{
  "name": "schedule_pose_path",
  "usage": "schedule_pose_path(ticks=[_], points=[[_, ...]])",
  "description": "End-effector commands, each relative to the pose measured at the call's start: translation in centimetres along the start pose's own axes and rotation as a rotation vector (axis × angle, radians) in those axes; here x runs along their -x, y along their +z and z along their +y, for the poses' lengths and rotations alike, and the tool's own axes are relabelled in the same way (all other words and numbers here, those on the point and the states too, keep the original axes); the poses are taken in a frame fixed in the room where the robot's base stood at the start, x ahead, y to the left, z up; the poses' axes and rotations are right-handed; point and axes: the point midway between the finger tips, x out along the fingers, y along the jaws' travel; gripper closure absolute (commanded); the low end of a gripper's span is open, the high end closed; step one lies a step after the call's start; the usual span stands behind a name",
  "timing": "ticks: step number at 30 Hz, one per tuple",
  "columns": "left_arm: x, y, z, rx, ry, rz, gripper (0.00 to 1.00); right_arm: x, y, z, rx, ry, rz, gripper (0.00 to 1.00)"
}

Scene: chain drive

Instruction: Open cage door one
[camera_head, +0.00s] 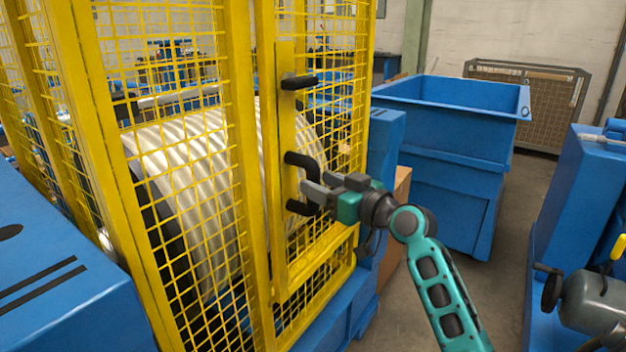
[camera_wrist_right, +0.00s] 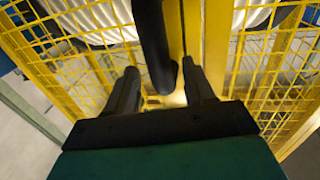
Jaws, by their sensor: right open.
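The yellow mesh cage door (camera_head: 318,250) stands in line with the cage frame and looks closed. A black handle (camera_head: 303,162) sticks out from its upright yellow bar, with a black latch piece (camera_head: 299,83) higher up. My right gripper (camera_head: 308,188) is open at the handle. In the right wrist view the black handle (camera_wrist_right: 155,45) comes down between the two fingers of my right gripper (camera_wrist_right: 160,92), apart from the left finger and close to the right one. I cannot tell whether they touch. My left gripper is not in view.
A large ribbed drum (camera_head: 200,165) sits behind the mesh. A blue bin (camera_head: 445,140) stands behind my right arm, with a brown box (camera_head: 396,205) beside the cage. Blue machinery (camera_head: 580,195) stands at the right edge. Grey floor (camera_head: 500,240) is clear between them.

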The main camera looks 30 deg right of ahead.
Motion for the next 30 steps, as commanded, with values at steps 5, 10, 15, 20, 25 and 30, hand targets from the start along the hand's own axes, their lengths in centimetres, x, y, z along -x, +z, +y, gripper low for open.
schedule_pose_path(ticks=[5, 10, 15, 20, 25, 30], points=[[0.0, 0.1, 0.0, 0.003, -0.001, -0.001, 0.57, -2.1, 0.0, 0.0, -0.001, 0.000, 0.001, 0.47], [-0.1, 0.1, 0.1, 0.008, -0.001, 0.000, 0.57, -2.9, 0.0, 0.0, 0.001, 0.000, 0.000, 0.47], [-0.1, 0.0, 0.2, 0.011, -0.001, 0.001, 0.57, -3.0, 0.0, 0.0, 0.001, 0.000, 0.000, 0.47], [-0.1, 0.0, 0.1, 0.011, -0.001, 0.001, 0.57, -2.9, 0.0, 0.0, 0.001, 0.000, 0.000, 0.54], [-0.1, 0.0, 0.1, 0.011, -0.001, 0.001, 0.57, -2.9, 0.0, 0.0, 0.001, 0.001, 0.000, 0.70], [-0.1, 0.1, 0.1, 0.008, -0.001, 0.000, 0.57, -2.9, 0.0, 0.0, 0.001, 0.000, 0.000, 0.86]])
